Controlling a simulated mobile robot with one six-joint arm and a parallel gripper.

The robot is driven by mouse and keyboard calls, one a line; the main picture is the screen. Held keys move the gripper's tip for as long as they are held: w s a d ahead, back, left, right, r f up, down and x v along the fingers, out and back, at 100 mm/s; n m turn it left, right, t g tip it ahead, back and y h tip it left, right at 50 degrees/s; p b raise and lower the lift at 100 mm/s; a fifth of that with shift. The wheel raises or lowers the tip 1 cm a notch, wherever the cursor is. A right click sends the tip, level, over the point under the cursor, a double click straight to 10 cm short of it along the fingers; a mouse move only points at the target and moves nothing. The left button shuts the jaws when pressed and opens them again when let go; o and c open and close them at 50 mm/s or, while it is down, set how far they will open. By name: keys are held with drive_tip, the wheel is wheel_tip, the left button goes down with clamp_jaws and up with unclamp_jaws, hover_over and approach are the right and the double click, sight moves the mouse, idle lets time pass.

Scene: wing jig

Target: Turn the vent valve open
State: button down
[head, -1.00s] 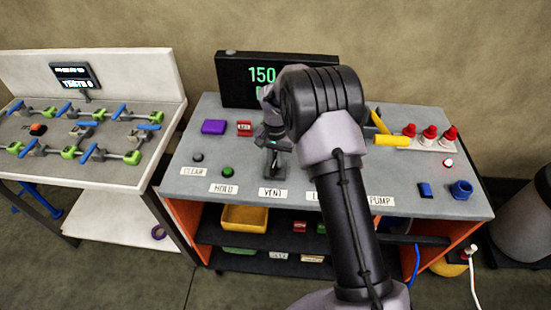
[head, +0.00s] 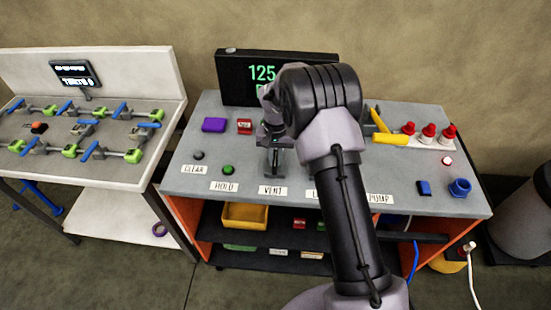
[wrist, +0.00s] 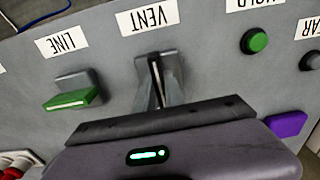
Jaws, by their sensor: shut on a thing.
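The vent valve (wrist: 156,72) stands behind the VENT label (wrist: 147,19) on the grey bench top. Only a narrow part of its handle shows in the wrist view, between the fingers of my gripper (wrist: 160,85). My gripper is shut on this handle. In the head view my gripper (head: 274,158) points down at the bench just behind the VENT label, and it hides most of the valve. The black display (head: 232,75) at the back of the bench reads 125 in green, with its lower line partly hidden by my arm.
A green-handled LINE valve (wrist: 75,99) stands beside the vent valve. A green button (head: 228,170), a dark button (head: 198,155) and a purple block (head: 214,125) lie to the left. Yellow handle (head: 390,140) and red-capped parts (head: 428,130) are right of my arm.

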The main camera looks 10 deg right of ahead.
sight(275, 158)
drive_tip(key=c, duration=1.4)
unclamp_jaws()
drive_tip(key=shift+c, duration=0.2)
wheel_tip(275, 158, up, 18)
drive_tip(key=p, duration=0.3)
drive_tip(key=shift+f+p, duration=0.25)
drive_tip(key=shift+p, duration=0.15)
